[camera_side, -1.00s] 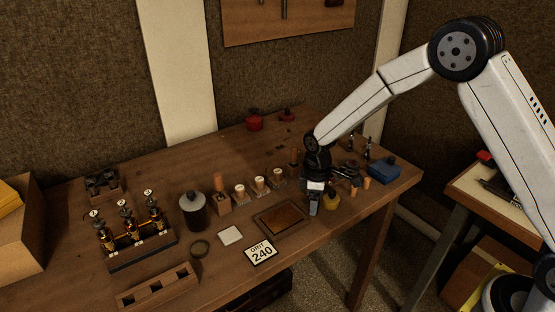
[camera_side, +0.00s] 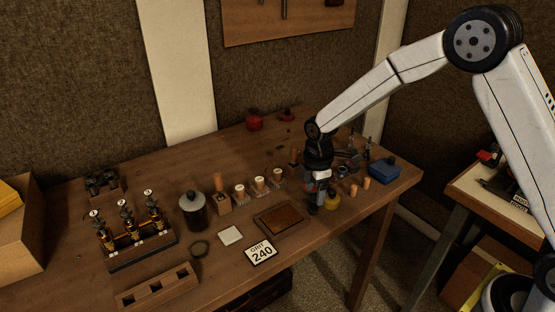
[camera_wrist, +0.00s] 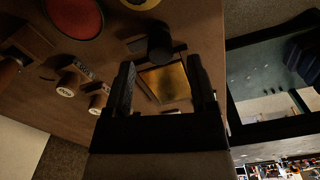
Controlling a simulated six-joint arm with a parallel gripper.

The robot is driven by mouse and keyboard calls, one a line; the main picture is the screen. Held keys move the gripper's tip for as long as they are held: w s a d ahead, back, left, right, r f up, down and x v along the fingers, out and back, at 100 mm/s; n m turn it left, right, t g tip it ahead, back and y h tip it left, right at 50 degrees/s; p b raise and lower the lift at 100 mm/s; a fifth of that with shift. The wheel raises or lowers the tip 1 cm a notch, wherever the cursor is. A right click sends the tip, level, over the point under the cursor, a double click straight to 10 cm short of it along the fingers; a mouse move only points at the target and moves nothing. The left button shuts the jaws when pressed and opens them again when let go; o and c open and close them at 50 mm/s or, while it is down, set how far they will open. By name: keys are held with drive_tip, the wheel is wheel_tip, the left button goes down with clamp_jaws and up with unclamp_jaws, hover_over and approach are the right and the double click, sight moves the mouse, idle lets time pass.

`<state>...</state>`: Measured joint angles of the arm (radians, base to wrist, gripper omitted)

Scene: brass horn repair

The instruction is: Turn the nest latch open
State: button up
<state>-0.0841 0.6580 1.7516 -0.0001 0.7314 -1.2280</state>
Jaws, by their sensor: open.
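No part in view can be told for certain as the nest latch. A dark round knob-like part (camera_wrist: 160,45) stands just past my fingertips in the wrist view; it may be the latch, but I cannot tell. My gripper (camera_side: 315,207) points down over the right part of the bench, beside a small yellow item (camera_side: 332,200) and to the right of the framed amber tray (camera_side: 283,218). In the wrist view my gripper (camera_wrist: 161,68) has its two fingers spread wide with nothing held. The amber tray (camera_wrist: 166,83) shows between them, farther off.
Pegs with pale tops (camera_side: 259,184) stand left of my gripper. A blue box (camera_side: 383,170) and orange pegs (camera_side: 366,183) stand to its right. A grit 240 card (camera_side: 261,252) lies near the front edge. A valve cluster (camera_side: 130,222) stands at the left.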

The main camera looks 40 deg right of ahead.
sight(315, 199)
wheel_tip(315, 199, up, 5)
drive_tip(key=shift+s+f, duration=0.1)
drive_tip(key=s+d+m+t, duration=0.1)
drive_tip(key=s+d+m, duration=0.1)
drive_tip(key=s+m, duration=0.5)
drive_tip(key=s+d+m+t, duration=0.1)
drive_tip(key=s+d+m, duration=0.1)
drive_tip(key=s+m, duration=0.6)
drive_tip(key=shift+s+r+t, duration=0.25)
drive_tip(key=shift+s+t, duration=0.05)
drive_tip(key=shift+s, duration=1.35)
idle(0.3)
